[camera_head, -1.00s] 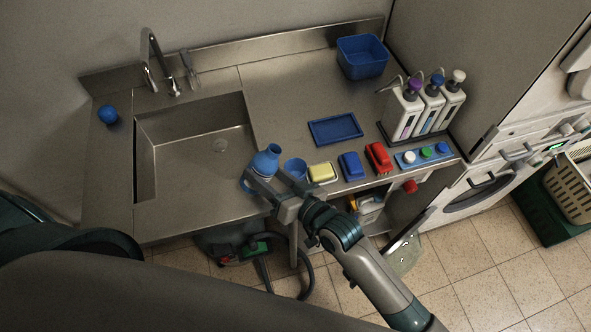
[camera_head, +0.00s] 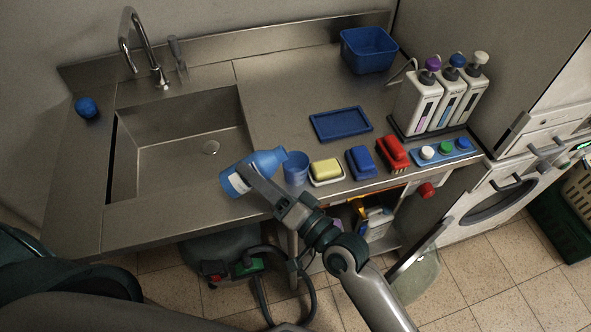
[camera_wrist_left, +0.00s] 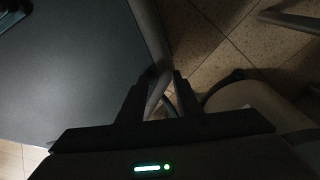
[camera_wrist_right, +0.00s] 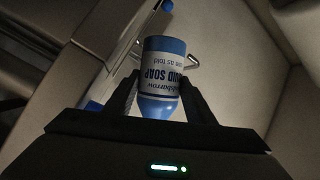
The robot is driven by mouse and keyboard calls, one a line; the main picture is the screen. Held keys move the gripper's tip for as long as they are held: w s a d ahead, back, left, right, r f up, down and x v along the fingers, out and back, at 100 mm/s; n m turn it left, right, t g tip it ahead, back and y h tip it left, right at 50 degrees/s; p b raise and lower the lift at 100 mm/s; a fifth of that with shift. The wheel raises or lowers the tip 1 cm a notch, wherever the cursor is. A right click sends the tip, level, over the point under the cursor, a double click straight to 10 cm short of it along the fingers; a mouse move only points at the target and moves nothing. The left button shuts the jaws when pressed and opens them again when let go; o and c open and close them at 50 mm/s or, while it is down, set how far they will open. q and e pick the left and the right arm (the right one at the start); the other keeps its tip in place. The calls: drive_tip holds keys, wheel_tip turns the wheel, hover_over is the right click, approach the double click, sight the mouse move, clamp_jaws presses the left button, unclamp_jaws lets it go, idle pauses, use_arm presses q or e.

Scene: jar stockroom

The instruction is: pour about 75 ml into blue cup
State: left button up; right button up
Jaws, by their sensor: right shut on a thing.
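A blue bottle (camera_head: 262,163) with a white label is tilted well over to the right in the head view, its neck end at the rim of the blue cup (camera_head: 296,168). The cup stands upright near the counter's front edge. My right gripper (camera_head: 250,178) is shut on the bottle. In the right wrist view the bottle (camera_wrist_right: 163,72) sits between the fingers, with "LIQUID SOAP" on its label upside down. I cannot see any stream or the level in the cup. My left gripper (camera_wrist_left: 158,95) is open and empty in the left wrist view.
Right of the cup are a yellow sponge (camera_head: 326,169) on a dish, a blue block (camera_head: 361,162) and a red brush (camera_head: 392,153). A blue tray (camera_head: 340,123) lies behind. Pump bottles (camera_head: 437,97) stand at the right. The sink (camera_head: 185,150) is left.

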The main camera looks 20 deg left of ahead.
sight(260, 171)
drive_tip(key=shift+r+m+t+b, duration=0.3)
drive_tip(key=shift+r+m+b, duration=0.25)
drive_tip(key=shift+m, duration=0.15)
drive_tip(key=shift+w+d+r+m+y, duration=0.15)
drive_tip(key=shift+r+m+y, duration=0.2)
drive_tip(key=shift+m, duration=0.25)
use_arm(q)
drive_tip(key=w+d+t, duration=0.1)
drive_tip(key=w+d, duration=0.2)
drive_tip(key=w, duration=0.4)
drive_tip(key=shift+w+r+t+h, duration=0.3)
drive_tip(key=shift+r+t, duration=0.05)
drive_tip(key=shift+t, duration=0.05)
use_arm(e)
drive_tip(key=shift+r, duration=0.15)
use_arm(q)
drive_tip(key=shift+w+d+b, duration=0.1)
drive_tip(key=shift+d+b, duration=0.1)
drive_tip(key=shift+b, duration=0.1)
use_arm(e)
drive_tip(key=shift+r+m+t, duration=0.1)
drive_tip(key=shift+m+t, duration=0.2)
drive_tip(key=shift+m, duration=0.1)
use_arm(q)
drive_tip(key=shift+w+d+r, duration=0.1)
drive_tip(key=shift+w, duration=0.15)
use_arm(e)
drive_tip(key=shift+r, duration=0.1)
